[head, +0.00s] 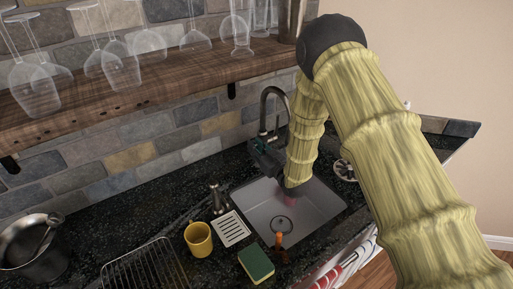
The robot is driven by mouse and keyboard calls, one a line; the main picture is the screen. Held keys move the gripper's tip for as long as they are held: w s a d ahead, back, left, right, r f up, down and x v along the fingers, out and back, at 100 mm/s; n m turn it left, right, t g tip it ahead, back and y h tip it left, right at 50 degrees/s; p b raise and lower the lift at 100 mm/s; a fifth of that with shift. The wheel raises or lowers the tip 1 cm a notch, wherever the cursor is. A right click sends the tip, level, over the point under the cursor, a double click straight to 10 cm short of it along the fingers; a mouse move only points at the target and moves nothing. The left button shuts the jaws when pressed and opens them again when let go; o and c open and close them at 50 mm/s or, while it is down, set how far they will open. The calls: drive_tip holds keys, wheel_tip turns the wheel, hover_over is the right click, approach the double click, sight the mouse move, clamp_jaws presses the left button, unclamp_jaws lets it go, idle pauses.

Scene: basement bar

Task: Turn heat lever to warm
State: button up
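The dark curved faucet (268,105) stands behind the sink (270,204), against the stone wall. My arm comes in from the right and reaches down over the sink. My gripper (262,152) is dark and small in the head view, at the faucet's lower part. I cannot tell whether its fingers are open or shut, or whether they touch the faucet. No heat lever can be made out; the gripper and arm hide part of the faucet's base.
A yellow cup (198,239), a green-yellow sponge (256,264) and a wire rack (145,268) are on the dark counter (150,215). A wooden shelf (130,83) with glasses overhangs.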

drive_tip(key=shift+d+f+b, duration=0.1)
drive_tip(key=shift+f+b, duration=0.15)
drive_tip(key=shift+b, duration=1.05)
clamp_jaws()
drive_tip(key=shift+r+t+y, duration=0.15)
drive_tip(key=shift+t+y, duration=0.15)
drive_tip(key=o, duration=0.5)
unclamp_jaws()
drive_tip(key=shift+o, duration=0.2)
drive_tip(key=shift+s, duration=0.1)
drive_tip(key=r+v, duration=0.1)
drive_tip(key=v, duration=1.1)
drive_tip(key=shift+f, duration=0.5)
drive_tip(key=shift+d, duration=0.1)
